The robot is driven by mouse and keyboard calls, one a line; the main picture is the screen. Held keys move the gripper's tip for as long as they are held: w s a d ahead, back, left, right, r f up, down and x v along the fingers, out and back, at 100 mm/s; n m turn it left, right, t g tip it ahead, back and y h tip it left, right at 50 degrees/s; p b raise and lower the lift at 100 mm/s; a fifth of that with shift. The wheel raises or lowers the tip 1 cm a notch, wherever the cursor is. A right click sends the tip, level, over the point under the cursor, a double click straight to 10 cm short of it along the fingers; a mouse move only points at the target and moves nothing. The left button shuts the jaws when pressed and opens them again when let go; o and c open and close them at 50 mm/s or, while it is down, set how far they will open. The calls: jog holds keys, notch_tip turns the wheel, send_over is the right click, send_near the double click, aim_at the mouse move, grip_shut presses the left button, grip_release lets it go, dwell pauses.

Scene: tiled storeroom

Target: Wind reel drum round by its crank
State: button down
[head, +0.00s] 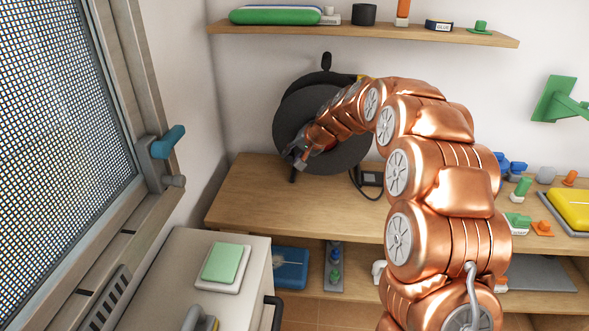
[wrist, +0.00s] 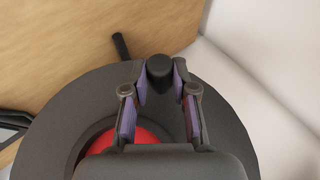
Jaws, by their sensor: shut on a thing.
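The reel drum (head: 340,150) is a large dark disc standing on the wooden bench against the back wall. In the wrist view its dark flange (wrist: 60,130) fills the lower middle, with a red hub (wrist: 137,134) partly hidden behind my gripper. The crank's black knob (wrist: 159,69) sits between the two fingers of my gripper (wrist: 161,84), which is shut on it. In the head view my gripper (head: 297,155) is at the lower left part of the drum, and the crank knob cannot be made out clearly there.
The wooden bench (head: 260,195) is clear left of the reel. A shelf (head: 400,33) with several items hangs above. A mesh window (head: 55,100) with a blue-handled latch (head: 167,142) is at left. A cabinet with a green-topped pad (head: 225,263) stands in front.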

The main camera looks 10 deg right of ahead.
jog(key=y+b, duration=0.1)
jog(key=b, duration=0.1)
jog(key=r+t+y+b, duration=0.1)
jog(key=b, duration=0.1)
jog(key=shift+w+a+r+m, duration=0.15)
jog(key=shift+a+r+m, duration=0.05)
jog(key=shift+a+m, duration=0.15)
notch_tip(320, 180, up, 3)
jog(key=m+t+y+b, duration=0.1)
jog(key=y+b, duration=0.2)
jog(key=b, duration=0.2)
jog(key=shift+a+t+y, duration=0.1)
jog(key=shift+t+y, duration=0.2)
jog(key=shift+t, duration=0.1)
jog(key=shift+d+r+m+t+y+b, duration=0.15)
jog(key=shift+r+m+t+y+b, duration=0.15)
jog(key=shift+r+y+b, duration=0.3)
jog(key=shift+d+r+m+t+y+b, duration=0.15)
jog(key=shift+r+t+y+b, duration=0.25)
jog(key=shift+r+b, duration=0.25)
jog(key=shift+s+d+r, duration=0.1)
jog(key=shift+d+r, duration=0.2)
jog(key=shift+r, duration=0.3)
jog(key=shift+s+d+r, duration=0.1)
jog(key=shift+d+r, duration=0.15)
jog(key=shift+r, duration=0.35)
jog(key=c, duration=0.9)
grip_release()
jog(key=shift+s, duration=0.1)
